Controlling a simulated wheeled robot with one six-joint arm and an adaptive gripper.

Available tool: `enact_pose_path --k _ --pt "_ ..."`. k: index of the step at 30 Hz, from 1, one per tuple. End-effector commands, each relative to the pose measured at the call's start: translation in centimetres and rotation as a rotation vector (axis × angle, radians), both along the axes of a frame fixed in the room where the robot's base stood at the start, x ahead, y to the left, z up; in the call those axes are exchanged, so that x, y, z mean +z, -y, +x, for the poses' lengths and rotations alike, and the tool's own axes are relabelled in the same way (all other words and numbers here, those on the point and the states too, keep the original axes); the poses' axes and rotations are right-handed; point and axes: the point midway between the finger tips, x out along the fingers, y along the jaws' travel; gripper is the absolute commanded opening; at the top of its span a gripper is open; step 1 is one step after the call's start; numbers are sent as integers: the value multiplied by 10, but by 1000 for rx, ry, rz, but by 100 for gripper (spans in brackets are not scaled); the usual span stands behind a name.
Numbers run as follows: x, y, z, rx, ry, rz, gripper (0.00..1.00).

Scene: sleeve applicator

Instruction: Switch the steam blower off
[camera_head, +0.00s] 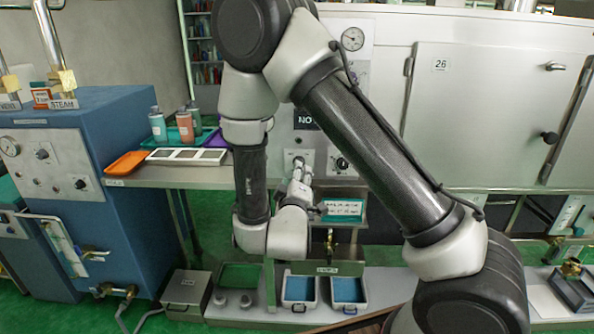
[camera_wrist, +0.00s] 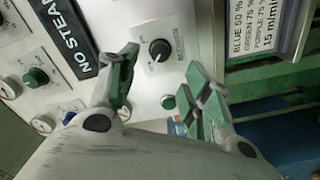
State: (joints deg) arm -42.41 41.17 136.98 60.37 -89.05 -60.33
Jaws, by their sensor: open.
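Contact with the panel cannot be seen.
A NO STEAM sign (camera_wrist: 66,38) and a green knob (camera_wrist: 37,77) are left of the knob. A label card (camera_wrist: 265,28) is at right. In the head view, a blue steam cabinet (camera_head: 120,130) stands left and trays (camera_head: 298,305) lie below.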

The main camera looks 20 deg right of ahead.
Motion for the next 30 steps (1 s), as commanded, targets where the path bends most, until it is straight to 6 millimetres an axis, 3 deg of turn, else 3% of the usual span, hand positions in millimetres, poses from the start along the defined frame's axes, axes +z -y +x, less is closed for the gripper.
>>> enact_pose_path --k 3,9,22,26,30 --pt "0 -8 -22 4 -1 -1 49" --pt "0 -14 -42 1 -1 -1 49" --pt "-5 -14 -44 -1 -5 42 49" --pt "-51 -23 -45 18 -163 205 49" --pt "-131 -54 -66 62 -511 443 49"
